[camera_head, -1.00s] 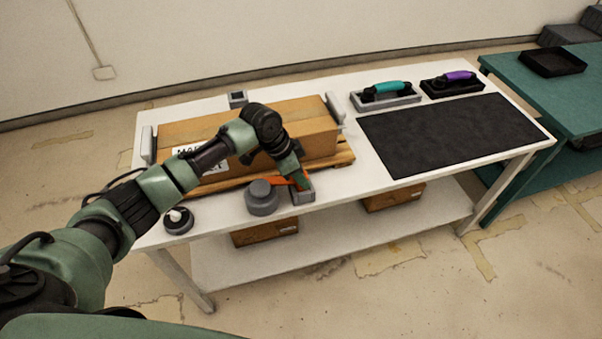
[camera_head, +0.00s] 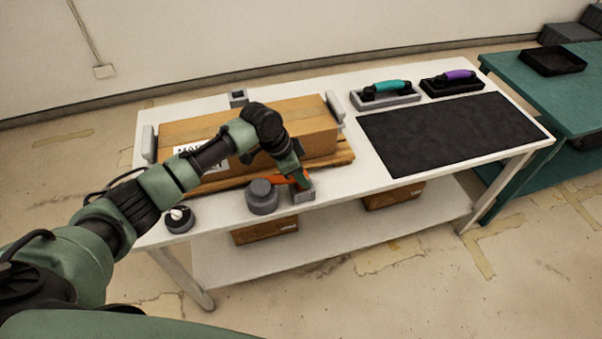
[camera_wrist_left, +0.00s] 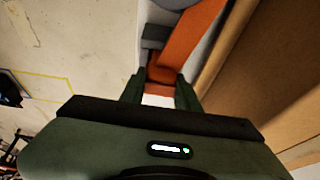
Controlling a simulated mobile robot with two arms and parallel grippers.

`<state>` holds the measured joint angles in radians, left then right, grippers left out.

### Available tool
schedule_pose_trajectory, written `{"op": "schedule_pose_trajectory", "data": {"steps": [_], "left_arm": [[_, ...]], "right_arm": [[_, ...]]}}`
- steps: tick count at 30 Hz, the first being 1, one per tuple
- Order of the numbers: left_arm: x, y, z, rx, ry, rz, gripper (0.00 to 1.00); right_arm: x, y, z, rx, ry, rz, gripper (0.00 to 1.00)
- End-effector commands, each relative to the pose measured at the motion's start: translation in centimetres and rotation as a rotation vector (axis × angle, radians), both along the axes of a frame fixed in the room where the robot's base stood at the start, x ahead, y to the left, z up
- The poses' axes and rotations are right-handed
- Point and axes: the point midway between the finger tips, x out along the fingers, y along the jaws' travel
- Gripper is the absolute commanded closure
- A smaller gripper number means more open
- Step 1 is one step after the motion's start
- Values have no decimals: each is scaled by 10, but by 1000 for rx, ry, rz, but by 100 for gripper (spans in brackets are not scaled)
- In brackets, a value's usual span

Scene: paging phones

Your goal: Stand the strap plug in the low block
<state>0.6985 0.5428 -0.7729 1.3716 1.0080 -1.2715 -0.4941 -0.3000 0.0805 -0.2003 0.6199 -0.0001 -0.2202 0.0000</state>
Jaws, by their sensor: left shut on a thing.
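My left gripper (camera_head: 300,181) is shut on the orange strap plug (camera_wrist_left: 164,74), close above the table's front edge. The orange strap (camera_head: 277,182) runs from it towards the round grey reel (camera_head: 262,199) on the left. A small grey low block (camera_head: 306,194) stands at the table's front edge, right at the fingertips. In the left wrist view, the plug shows between the fingers (camera_wrist_left: 161,88), with grey parts beside it. The fingers and strap hide how far the plug is in the block. My right gripper is out of view.
A large cardboard box (camera_head: 300,125) on a wooden pallet is close behind the gripper. A round black item with a white knob (camera_head: 178,219) stands at the front left. A dark mat (camera_head: 450,135) and two trays with teal and purple handles lie to the right.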

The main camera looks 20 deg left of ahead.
Motion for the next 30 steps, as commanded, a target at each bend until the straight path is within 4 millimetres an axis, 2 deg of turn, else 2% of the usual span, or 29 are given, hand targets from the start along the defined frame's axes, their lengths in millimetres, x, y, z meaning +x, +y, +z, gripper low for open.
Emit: {"op": "schedule_pose_trajectory", "data": {"steps": [30], "left_arm": [[0, -1, -1, -1, 1, 0, 100]], "right_arm": [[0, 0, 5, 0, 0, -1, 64]]}}
